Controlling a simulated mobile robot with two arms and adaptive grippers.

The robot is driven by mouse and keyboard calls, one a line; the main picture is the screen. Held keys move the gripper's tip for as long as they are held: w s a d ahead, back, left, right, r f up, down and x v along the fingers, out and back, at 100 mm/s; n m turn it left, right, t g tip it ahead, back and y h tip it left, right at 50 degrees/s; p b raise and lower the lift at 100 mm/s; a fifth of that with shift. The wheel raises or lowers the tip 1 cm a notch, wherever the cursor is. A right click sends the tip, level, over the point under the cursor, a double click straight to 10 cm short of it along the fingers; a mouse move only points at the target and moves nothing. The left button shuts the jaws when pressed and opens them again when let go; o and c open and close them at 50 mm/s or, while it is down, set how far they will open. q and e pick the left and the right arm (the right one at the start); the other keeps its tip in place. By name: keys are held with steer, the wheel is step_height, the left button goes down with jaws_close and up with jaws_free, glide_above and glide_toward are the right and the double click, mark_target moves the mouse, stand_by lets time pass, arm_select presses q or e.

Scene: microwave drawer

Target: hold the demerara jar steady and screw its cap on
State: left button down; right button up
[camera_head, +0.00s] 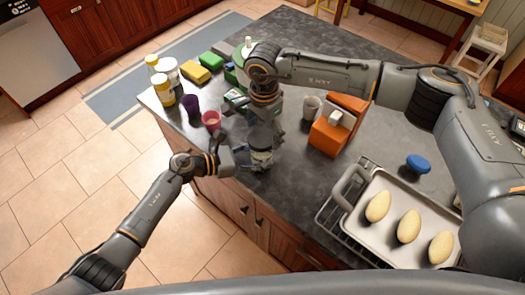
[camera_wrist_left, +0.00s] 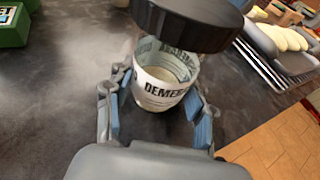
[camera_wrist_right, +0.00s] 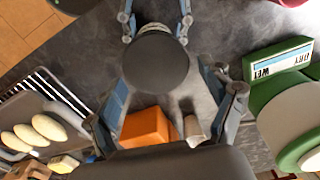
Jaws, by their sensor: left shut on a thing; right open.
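The demerara jar (camera_wrist_left: 165,88) stands on the dark counter, clear with a white lettered label; it also shows in the head view (camera_head: 262,158). My left gripper (camera_wrist_left: 158,98) is shut on it, a finger on each side. The cap shows from above in the right wrist view (camera_wrist_right: 155,64). My right gripper (camera_wrist_right: 168,82) is open above the cap, with its fingers spread to either side of it.
A baking tray (camera_head: 365,222) with loaves lies at the front right.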

steer(key=n, duration=1)
steer(key=shift+d, duration=0.1)
steer(key=c, duration=1.2)
steer(key=m, duration=0.4)
steer(key=shift+d+f, duration=0.15)
steer(key=shift+d, duration=0.05)
steer(key=m, duration=1.4)
steer(key=shift+w+a, duration=0.15)
steer(key=shift+a, duration=0.05)
steer(key=o, duration=1.2)
steer(key=shift+a, duration=0.1)
